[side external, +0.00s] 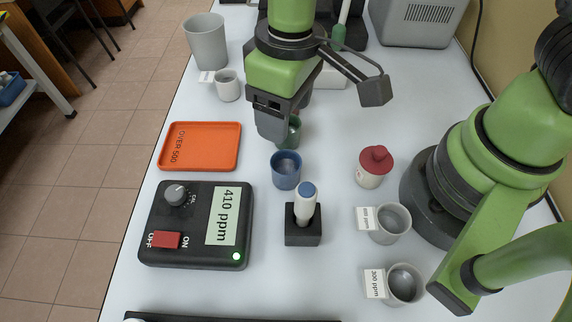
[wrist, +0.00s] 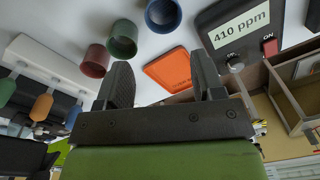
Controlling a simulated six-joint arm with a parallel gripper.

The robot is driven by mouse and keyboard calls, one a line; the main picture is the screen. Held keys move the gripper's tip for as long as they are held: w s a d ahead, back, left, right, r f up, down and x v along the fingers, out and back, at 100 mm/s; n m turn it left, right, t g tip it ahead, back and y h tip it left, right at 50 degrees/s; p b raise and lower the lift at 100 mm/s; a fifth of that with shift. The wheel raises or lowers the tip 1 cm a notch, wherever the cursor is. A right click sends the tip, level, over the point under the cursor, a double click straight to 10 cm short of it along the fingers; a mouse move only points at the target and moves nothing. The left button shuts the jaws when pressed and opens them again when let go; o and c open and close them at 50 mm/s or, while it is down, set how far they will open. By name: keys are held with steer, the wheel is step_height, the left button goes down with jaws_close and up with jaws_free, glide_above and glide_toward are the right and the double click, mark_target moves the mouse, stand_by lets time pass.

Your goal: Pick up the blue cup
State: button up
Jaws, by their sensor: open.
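The blue cup (side external: 286,170) stands upright on the white table, just in front of the green cup (side external: 294,132) in the side view. It also shows at the top edge of the wrist view (wrist: 163,14), partly cut off. My gripper (side external: 275,137) points down beside the green cup and hides part of it. In the wrist view its two fingers (wrist: 162,78) are spread apart with nothing held between them.
A red cup (wrist: 96,61) stands beside the green one. An orange tray (side external: 200,147) and a black meter (side external: 197,215) reading 410 ppm lie left. A probe in a black stand (side external: 303,234) is close in front of the blue cup. A red-capped bottle (side external: 374,167) stands right.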

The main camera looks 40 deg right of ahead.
glide_above(282, 167)
steer(key=s, duration=0.1)
steer(key=shift+n, duration=0.3)
steer(key=f, duration=0.6)
steer(key=shift+s+a, duration=0.15)
steer(key=shift+a, duration=0.25)
steer(key=shift+a+f, duration=0.1)
steer(key=shift+f, duration=2.9)
steer(key=c, duration=0.7)
